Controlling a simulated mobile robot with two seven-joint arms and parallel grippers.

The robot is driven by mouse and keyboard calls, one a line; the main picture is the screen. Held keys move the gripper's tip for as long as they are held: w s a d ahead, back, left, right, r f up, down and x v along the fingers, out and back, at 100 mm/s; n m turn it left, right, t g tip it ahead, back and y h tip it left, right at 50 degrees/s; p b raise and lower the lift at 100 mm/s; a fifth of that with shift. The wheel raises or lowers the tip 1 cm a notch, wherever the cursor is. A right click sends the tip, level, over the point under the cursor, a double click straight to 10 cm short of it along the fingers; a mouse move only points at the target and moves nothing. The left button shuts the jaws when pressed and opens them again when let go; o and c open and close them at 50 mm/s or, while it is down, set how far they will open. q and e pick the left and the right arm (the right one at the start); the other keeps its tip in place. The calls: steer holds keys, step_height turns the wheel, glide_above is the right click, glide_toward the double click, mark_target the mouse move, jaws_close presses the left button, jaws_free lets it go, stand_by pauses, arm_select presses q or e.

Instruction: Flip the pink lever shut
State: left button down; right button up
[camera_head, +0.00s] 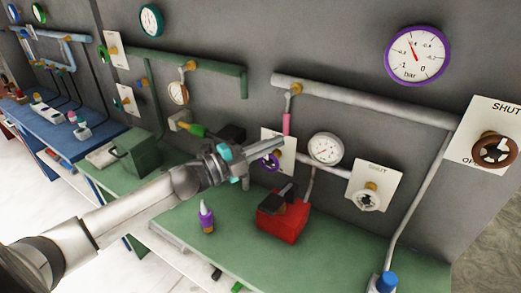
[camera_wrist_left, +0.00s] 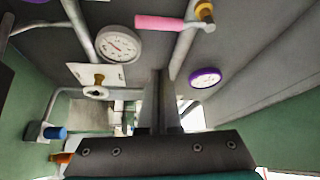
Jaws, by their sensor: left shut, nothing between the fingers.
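The pink lever (camera_head: 286,123) is below a brass valve fitting (camera_head: 296,88) on the wall pipe, pointing down in the head view. In the left wrist view the pink lever (camera_wrist_left: 165,22) is at the top, stretching left from the brass fitting (camera_wrist_left: 205,12). My left gripper (camera_head: 258,150) is left of and below the lever in the head view, apart from it as far as I can tell. Its fingers (camera_wrist_left: 160,75) are shut together and empty in the left wrist view. My right gripper is in neither view.
A purple-handled valve (camera_head: 268,162) is close by the gripper. A white gauge (camera_head: 326,148) and a SHUT-labelled plate (camera_head: 374,186) are right of the lever.

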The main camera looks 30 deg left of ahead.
arm_select(q)
steer(key=v, duration=0.3)
steer(key=shift+s+a+r, duration=0.1)
steer(key=shift+a+r, duration=0.05)
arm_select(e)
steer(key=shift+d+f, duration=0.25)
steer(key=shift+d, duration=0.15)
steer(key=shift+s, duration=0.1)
